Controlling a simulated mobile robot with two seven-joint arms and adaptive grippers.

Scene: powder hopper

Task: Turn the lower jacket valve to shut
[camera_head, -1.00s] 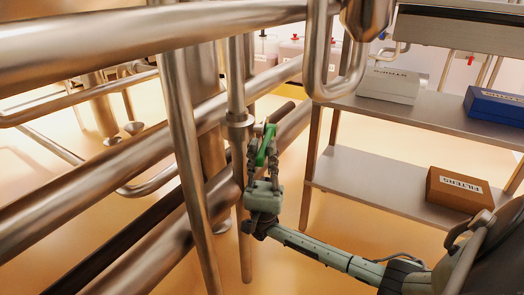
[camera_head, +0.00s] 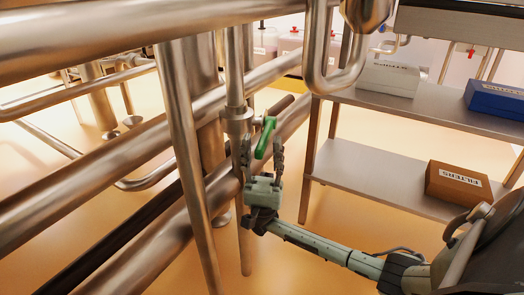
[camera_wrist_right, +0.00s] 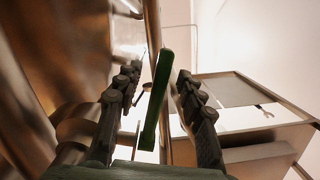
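The jacket valve's green lever handle (camera_head: 265,138) is in the middle of the head view, beside the metal valve body (camera_head: 236,121) on a vertical pipe. The lever slants, its upper end leaning slightly right. My right gripper (camera_head: 263,148) is just below it with its fingers spread, one on each side of the lever. In the right wrist view the lever (camera_wrist_right: 156,100) stands between the two open fingers (camera_wrist_right: 157,75), with gaps visible on both sides. My left gripper is not in view.
Thick steel pipes (camera_head: 95,190) cross the left side, and a bent pipe (camera_head: 336,85) hangs above right. A metal shelf (camera_head: 365,175) stands at right with a brown filters box (camera_head: 458,188), a white box (camera_head: 388,78) and a blue box (camera_head: 495,100).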

